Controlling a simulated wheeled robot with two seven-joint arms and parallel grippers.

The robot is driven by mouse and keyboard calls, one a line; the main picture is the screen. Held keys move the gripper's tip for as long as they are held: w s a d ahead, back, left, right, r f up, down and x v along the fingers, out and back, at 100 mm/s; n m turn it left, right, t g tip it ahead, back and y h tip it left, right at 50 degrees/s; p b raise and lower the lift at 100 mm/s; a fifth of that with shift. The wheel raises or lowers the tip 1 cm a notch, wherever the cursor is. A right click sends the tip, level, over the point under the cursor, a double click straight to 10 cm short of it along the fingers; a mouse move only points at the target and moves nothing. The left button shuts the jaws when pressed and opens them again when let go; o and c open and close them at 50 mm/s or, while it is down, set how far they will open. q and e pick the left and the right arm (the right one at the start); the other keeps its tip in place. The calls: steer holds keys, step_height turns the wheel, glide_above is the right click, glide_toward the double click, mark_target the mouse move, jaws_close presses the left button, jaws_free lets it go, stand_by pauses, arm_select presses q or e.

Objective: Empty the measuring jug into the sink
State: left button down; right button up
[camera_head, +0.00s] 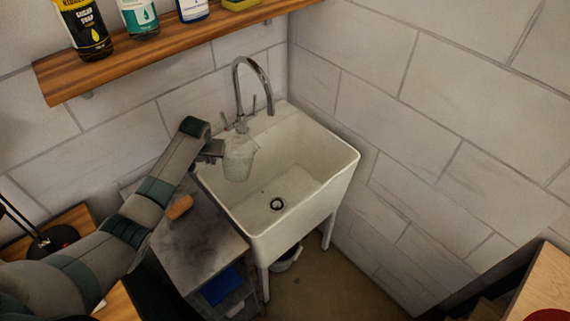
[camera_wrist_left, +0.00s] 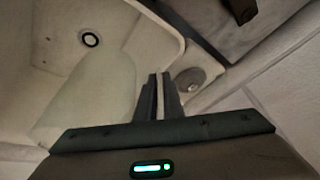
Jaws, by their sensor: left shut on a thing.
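The measuring jug (camera_head: 238,162) is a pale, translucent vessel over the left back part of the white sink (camera_head: 325,181). My left gripper (camera_head: 218,151) is shut on the jug at its left side and holds it above the basin. The jug looks close to upright in the head view; its contents cannot be made out. In the left wrist view the gripper fingers (camera_wrist_left: 160,97) are together, with the jug's pale wall (camera_wrist_left: 95,100) beside them. The sink's dark drain (camera_head: 277,204) is in view. My right gripper is not in view.
A curved chrome tap (camera_head: 240,78) rises behind the jug. A grey counter (camera_head: 205,240) with an orange-brown object (camera_head: 179,207) adjoins the sink's left. A wooden shelf (camera_head: 150,47) with bottles hangs above. A bucket (camera_head: 287,258) stands under the sink.

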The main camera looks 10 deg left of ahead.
arm_select(q)
steer(key=shift+a+h, duration=0.2)
steer(key=shift+h, duration=0.4)
